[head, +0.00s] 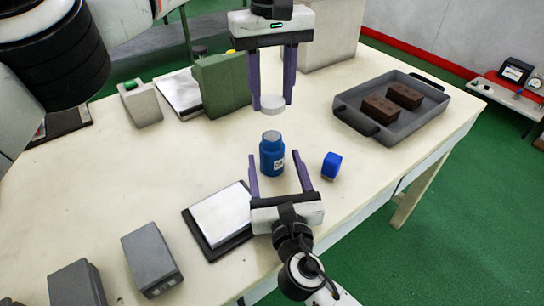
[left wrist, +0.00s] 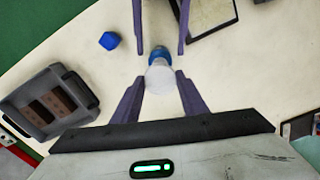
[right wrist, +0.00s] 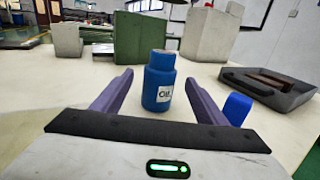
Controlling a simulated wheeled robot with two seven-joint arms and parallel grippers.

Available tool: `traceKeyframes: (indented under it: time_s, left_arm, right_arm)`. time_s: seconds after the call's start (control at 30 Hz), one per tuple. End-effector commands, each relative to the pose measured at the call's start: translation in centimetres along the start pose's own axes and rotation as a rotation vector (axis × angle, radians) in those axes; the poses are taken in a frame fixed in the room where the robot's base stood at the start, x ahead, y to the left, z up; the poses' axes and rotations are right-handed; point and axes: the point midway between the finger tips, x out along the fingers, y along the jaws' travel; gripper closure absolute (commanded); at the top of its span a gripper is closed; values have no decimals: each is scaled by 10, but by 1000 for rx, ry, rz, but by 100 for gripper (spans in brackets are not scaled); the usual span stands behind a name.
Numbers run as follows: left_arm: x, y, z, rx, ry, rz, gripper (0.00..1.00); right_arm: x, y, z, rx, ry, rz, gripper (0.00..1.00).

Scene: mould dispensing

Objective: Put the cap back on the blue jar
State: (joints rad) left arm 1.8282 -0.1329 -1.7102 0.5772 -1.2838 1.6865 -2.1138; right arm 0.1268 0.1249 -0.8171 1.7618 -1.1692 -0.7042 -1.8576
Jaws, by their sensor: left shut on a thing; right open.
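The blue jar (head: 272,158) stands upright on the table, with a pale, uncapped top and a white label. My left gripper (head: 272,104) points down above it, shut on the white round cap (head: 270,101), held clear of the jar. In the left wrist view the cap (left wrist: 160,78) partly hides the jar (left wrist: 158,54). My right gripper (head: 276,160) is low over the table and open. Its fingers lie either side of the jar with gaps; in the right wrist view the jar (right wrist: 158,82) stands between the fingertips.
A small blue block (head: 331,166) stands right of the jar. A grey tray (head: 405,127) with two brown blocks is at the right. A green container (head: 221,84) stands behind left. A dark-edged pad (head: 221,217) lies front left, near several grey blocks.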

Motion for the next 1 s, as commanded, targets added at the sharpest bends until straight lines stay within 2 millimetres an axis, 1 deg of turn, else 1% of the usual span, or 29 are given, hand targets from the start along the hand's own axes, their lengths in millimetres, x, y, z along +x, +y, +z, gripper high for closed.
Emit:
traceKeyframes:
  time_s: [0.03,0.2,0.3,0.43,0.6,0.9,0.97,1.0]
  left_arm:
    - [0,0,0,0,0,0,81]
    - [0,0,0,0,0,0,81]
    - [0,0,0,0,0,0,81]
    - [0,0,0,0,0,0,81]
    - [0,0,0,0,0,0,81]
    - [0,0,0,0,0,0,81]
    - [0,0,0,0,0,0,81]
    - [0,0,0,0,0,0,81]
  right_arm:
    - [12,0,1,-1,-2,-2,33]
    - [45,0,1,-1,-1,-1,33]
    - [61,0,1,-1,0,0,33]
    - [76,0,0,-1,0,0,33]
    - [85,0,0,1,1,0,33]
    - [86,0,0,1,1,0,33]
    - [86,0,0,0,1,1,44]
    - [86,0,0,0,1,1,50]
